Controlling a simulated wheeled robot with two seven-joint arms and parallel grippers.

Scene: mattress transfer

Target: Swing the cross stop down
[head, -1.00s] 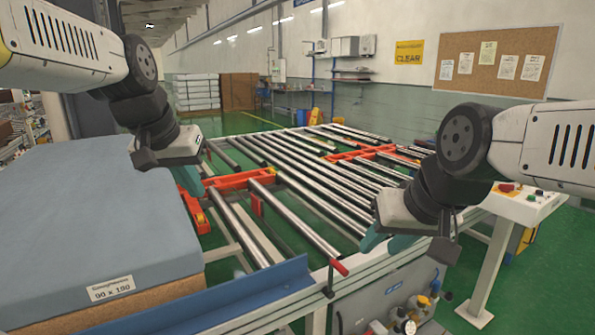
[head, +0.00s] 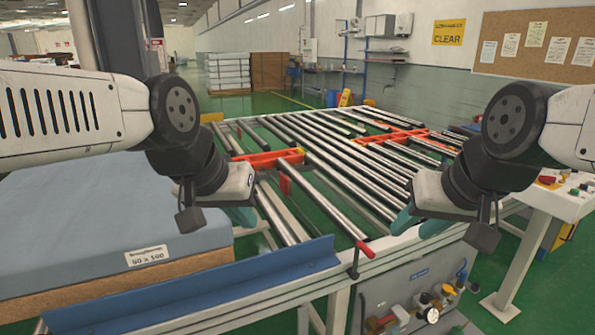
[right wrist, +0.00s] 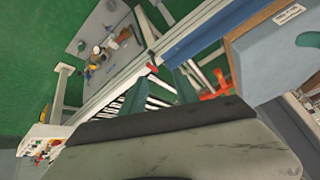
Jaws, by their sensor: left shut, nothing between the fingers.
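An orange-red crosspiece (head: 268,158) spans the near left part of the roller table (head: 345,180); a second orange-red one (head: 390,137) lies further back. A crank lever with a red grip (head: 362,248) stands at the table's front rail. I cannot tell for sure which of these is the cross stop. My left gripper (head: 243,216) is shut and empty, near the blue mattress's right corner. My right gripper (head: 418,226) is over the front rail, right of the lever. In the right wrist view its teal fingers (right wrist: 160,88) are apart with nothing held between them.
A blue mattress (head: 90,215) with a size label lies at the left. A blue angled rail (head: 200,290) runs along its front. A control stand (head: 545,200) with buttons is at the right, and valves and a gauge (head: 425,308) sit below the table. The rollers are bare.

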